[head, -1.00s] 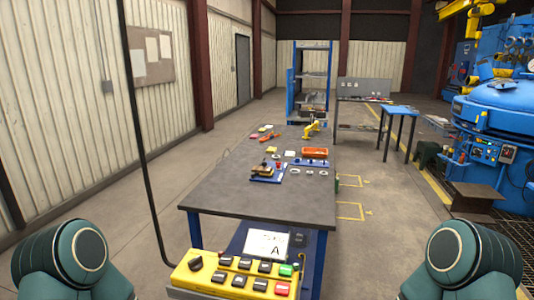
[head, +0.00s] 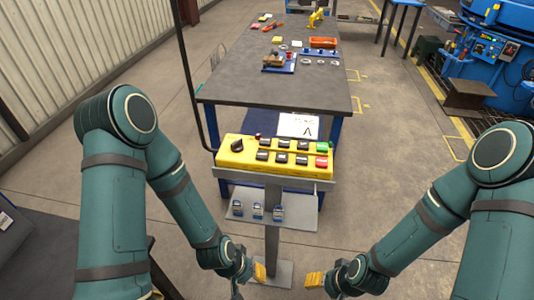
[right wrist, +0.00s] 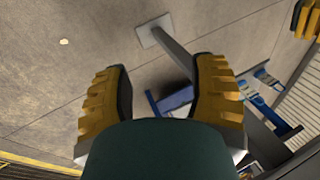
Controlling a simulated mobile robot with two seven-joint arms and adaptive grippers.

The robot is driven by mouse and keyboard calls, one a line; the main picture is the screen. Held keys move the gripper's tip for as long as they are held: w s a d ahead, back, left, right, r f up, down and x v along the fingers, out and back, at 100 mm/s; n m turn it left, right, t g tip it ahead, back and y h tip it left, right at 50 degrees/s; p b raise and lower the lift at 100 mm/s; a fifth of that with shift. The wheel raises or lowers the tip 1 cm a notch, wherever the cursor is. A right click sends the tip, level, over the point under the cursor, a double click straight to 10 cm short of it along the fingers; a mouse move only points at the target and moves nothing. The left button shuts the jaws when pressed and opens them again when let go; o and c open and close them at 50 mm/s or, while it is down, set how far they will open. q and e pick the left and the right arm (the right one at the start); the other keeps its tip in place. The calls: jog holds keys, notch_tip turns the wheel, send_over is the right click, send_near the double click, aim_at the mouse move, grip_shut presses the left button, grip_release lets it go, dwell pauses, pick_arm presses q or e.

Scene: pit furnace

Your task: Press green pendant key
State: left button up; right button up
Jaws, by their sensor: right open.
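The yellow pendant box (head: 275,155) sits on a grey stand in the middle of the head view. It has a dark round knob (head: 237,146) at its left, two rows of black keys, a green key (head: 322,146) at the upper right and a red key (head: 321,162) below it. My right gripper (head: 314,279) has yellow fingers and is low, right of the stand's post, well below the pendant. It is open and empty in the right wrist view (right wrist: 162,90). My left gripper (head: 260,272) is low by the post; its jaw opening is unclear. Nothing touches the green key.
A black cable (head: 186,80) hangs down to the pendant's left end. A small shelf (head: 240,213) with several blue-and-grey items is below the box. A workbench (head: 270,95) with parts stands behind.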

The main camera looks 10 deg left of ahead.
grip_shut()
dwell(1.4)
